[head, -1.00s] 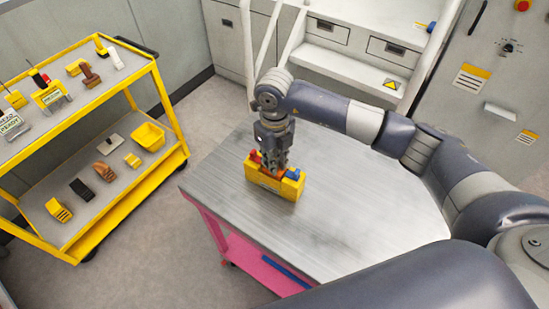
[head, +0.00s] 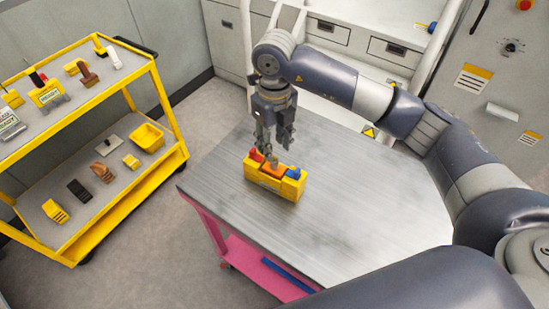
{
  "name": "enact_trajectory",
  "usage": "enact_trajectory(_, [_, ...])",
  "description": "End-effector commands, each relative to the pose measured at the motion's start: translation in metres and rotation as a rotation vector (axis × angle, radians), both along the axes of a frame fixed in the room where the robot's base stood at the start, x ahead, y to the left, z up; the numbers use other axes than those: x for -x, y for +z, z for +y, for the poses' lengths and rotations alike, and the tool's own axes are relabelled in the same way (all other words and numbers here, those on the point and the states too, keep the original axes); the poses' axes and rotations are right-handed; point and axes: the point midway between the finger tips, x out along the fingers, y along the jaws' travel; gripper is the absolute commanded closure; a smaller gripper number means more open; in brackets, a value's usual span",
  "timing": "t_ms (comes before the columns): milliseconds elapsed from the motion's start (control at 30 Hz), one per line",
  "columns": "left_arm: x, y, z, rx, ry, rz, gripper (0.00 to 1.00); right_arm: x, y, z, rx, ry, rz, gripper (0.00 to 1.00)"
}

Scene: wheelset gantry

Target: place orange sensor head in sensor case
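The yellow sensor case (head: 270,186) stands on the grey table top. The orange sensor head (head: 272,171) sits in the middle of the case, between a red piece (head: 256,156) on the left and a blue piece (head: 293,173) on the right. I cannot tell how deep it is seated. My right gripper (head: 276,150) points down just above the case. Its fingers are spread apart, with nothing seen between them. My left gripper is not in the view.
The table (head: 350,205) is bare right of the case. A yellow two-shelf cart (head: 110,160) at the left holds several small items and a yellow bin (head: 148,138). White steps and drawers (head: 325,65) stand behind the table. A pink lower shelf (head: 255,262) shows under the table.

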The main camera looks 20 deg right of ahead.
Motion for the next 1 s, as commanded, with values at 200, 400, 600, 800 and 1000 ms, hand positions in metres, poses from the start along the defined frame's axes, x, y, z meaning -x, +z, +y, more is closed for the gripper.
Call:
enact_trajectory(200, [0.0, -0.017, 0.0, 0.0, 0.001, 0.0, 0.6, -0.001, 0.038, 0.0, 0.0, 0.001, -0.004, 0.64])
enact_trajectory(400, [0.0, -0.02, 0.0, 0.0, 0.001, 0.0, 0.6, 0.0, 0.055, 0.0, 0.0, -0.001, -0.001, 0.64])
enact_trajectory(600, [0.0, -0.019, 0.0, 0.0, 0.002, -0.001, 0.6, 0.0, 0.057, 0.0, 0.0, -0.001, 0.001, 0.64])
enact_trajectory(800, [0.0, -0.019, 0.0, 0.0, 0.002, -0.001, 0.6, 0.0, 0.057, 0.0, 0.0, 0.0, 0.001, 0.64])
enact_trajectory(1000, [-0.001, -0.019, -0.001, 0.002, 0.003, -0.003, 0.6, 0.0, 0.056, 0.0, 0.0, 0.0, 0.001, 0.64])
